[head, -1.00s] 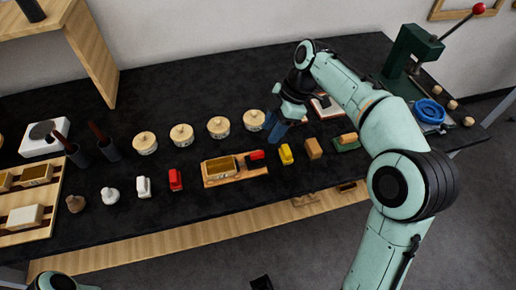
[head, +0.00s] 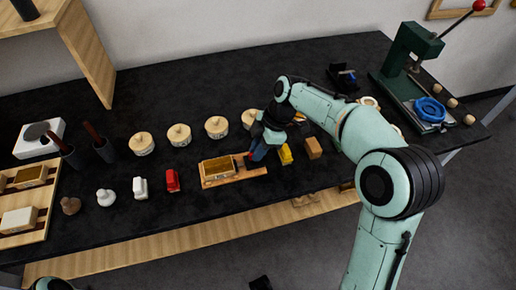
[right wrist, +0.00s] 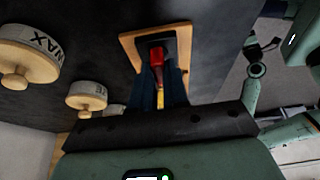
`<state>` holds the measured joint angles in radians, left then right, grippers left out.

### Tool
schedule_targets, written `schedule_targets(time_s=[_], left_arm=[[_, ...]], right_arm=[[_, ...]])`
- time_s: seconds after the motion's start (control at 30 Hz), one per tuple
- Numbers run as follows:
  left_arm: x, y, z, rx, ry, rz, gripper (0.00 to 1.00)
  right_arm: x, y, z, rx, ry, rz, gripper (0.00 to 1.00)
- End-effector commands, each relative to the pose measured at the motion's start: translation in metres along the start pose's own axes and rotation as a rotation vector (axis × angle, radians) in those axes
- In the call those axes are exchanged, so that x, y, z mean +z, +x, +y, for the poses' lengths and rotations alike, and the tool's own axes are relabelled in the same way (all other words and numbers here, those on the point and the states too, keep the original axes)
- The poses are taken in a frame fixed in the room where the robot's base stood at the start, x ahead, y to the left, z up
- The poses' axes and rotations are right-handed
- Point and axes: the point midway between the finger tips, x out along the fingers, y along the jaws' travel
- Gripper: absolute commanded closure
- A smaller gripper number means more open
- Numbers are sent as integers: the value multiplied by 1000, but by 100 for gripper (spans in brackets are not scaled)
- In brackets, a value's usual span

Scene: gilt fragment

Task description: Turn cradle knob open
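The cradle (head: 235,178) is a wooden base on the black table with a gilt-brown block in it. Its red knob sits on a dark mount at the cradle's right end, mostly hidden by my gripper in the head view. In the right wrist view the red knob (right wrist: 156,57) shows between the fingertips, with the wooden base (right wrist: 128,43) around its mount. My right gripper (head: 257,155) points down at the knob. Its dark blue fingers (right wrist: 159,80) are apart, one on each side of the knob; contact cannot be told. My left gripper is not in view.
Lidded round jars (head: 179,135) stand in a row behind the cradle. A green press (head: 412,65) stands at the back right. The table's front strip is clear.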

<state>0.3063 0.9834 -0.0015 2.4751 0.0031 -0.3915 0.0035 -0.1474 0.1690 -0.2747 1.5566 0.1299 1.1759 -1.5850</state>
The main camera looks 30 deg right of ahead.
Motion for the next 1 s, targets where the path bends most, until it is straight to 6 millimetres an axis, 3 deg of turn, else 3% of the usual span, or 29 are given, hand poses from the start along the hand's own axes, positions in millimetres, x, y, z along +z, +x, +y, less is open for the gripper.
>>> schedule_targets(time_s=[0.47, 1.0], left_arm=[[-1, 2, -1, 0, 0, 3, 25], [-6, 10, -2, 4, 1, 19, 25]], right_arm=[[0, 0, 0, 24, 54, 0, 100], [-1, 0, -3, 193, 458, 2, 100]])
